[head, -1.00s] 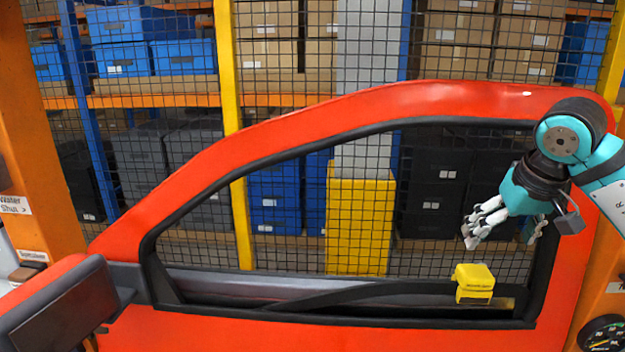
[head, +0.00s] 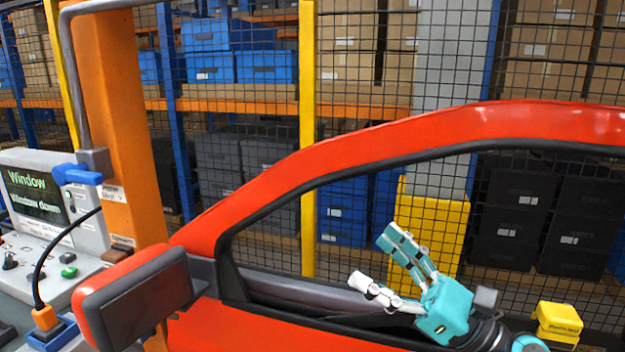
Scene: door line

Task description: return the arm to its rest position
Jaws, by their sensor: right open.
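My right gripper (head: 372,262), teal with pale fingers, is in the lower middle of the head view, in front of the window opening of the red car door (head: 262,178). Its fingers are spread apart and point up and to the left, with nothing between them. The rest of my right arm is mostly cut off at the bottom edge. My left gripper is not in view.
A yellow block-like device (head: 558,322) sits on the door's sill at right. The dark side mirror (head: 140,300) juts out at left. A control panel (head: 40,200) and an orange post (head: 125,130) stand at far left. Wire mesh and shelves with bins are behind.

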